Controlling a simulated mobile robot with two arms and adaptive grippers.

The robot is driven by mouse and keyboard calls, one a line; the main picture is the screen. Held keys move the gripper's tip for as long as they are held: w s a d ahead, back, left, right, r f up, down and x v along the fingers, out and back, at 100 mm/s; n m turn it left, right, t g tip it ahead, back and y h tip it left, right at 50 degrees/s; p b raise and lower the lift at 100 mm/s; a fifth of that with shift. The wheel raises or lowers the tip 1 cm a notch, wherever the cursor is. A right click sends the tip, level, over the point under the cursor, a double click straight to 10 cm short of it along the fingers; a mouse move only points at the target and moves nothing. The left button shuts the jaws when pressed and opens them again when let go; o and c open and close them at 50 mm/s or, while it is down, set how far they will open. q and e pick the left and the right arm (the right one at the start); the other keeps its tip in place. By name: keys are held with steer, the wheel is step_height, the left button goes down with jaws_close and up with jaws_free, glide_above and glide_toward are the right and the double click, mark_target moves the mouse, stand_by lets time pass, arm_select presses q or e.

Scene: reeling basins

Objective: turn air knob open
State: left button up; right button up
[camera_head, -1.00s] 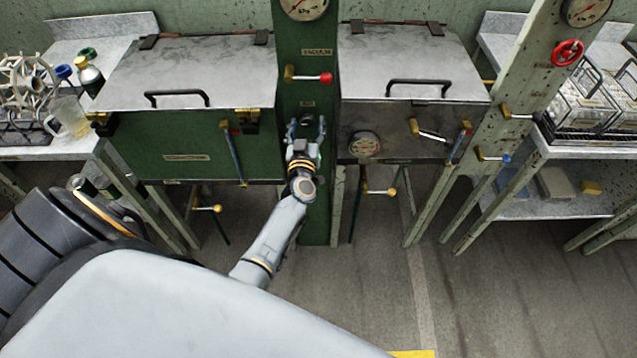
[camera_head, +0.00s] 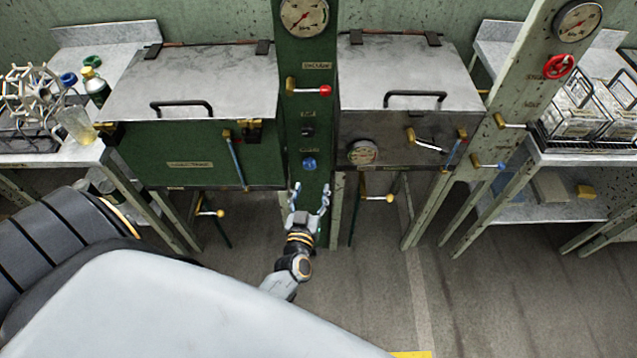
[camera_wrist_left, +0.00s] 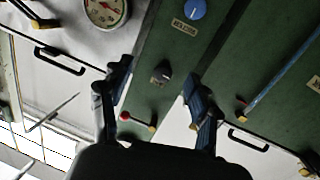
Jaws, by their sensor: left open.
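A small black knob (camera_head: 308,131) sits on the green column (camera_head: 318,215), under a small label that may read "AIR", too small to be sure. It also shows in the wrist view (camera_wrist_left: 164,72), between the fingers in the picture; its turn position is hard to read. A blue knob (camera_head: 309,164) sits below it on the column, and near the top edge of the wrist view (camera_wrist_left: 195,9). My left gripper (camera_head: 311,188) is open and empty below the blue knob, apart from both knobs; its fingers frame the wrist view (camera_wrist_left: 156,76). My right gripper is out of view.
A red-tipped lever valve (camera_head: 310,89) and a round gauge (camera_head: 304,14) are above the knobs. A green basin (camera_head: 200,150) and a grey basin (camera_head: 395,135), with handles and levers, flank the column. Open floor (camera_head: 370,290) lies in front.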

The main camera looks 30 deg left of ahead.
arm_select(q)
steer(key=s+d+f+m+g+h+b, duration=0.1)
steer(key=s+d+f+h, duration=0.1)
steer(key=f, duration=0.6)
steer(key=s+d+f+m+g+h+b, duration=0.2)
steer(key=s+d+f, duration=0.1)
steer(key=f, duration=0.5)
steer(key=s+d+f+m+g+h+b, duration=0.1)
steer(key=s+d+f+h, duration=0.1)
steer(key=s+f, duration=0.3)
steer(key=shift+d+f+m+g+b, duration=0.4)
steer(key=shift+d+f, duration=0.2)
steer(key=shift+f, duration=0.9)
steer(key=shift+w, duration=0.1)
steer(key=s+a+f+m+g, duration=0.1)
steer(key=s+f+g, duration=0.4)
steer(key=s, duration=1)
steer(key=s+a+f+m+g, duration=0.2)
steer(key=s+f+g, duration=0.3)
steer(key=s+f, duration=0.6)
steer(key=s, duration=0.4)
steer(key=shift+s, duration=0.15)
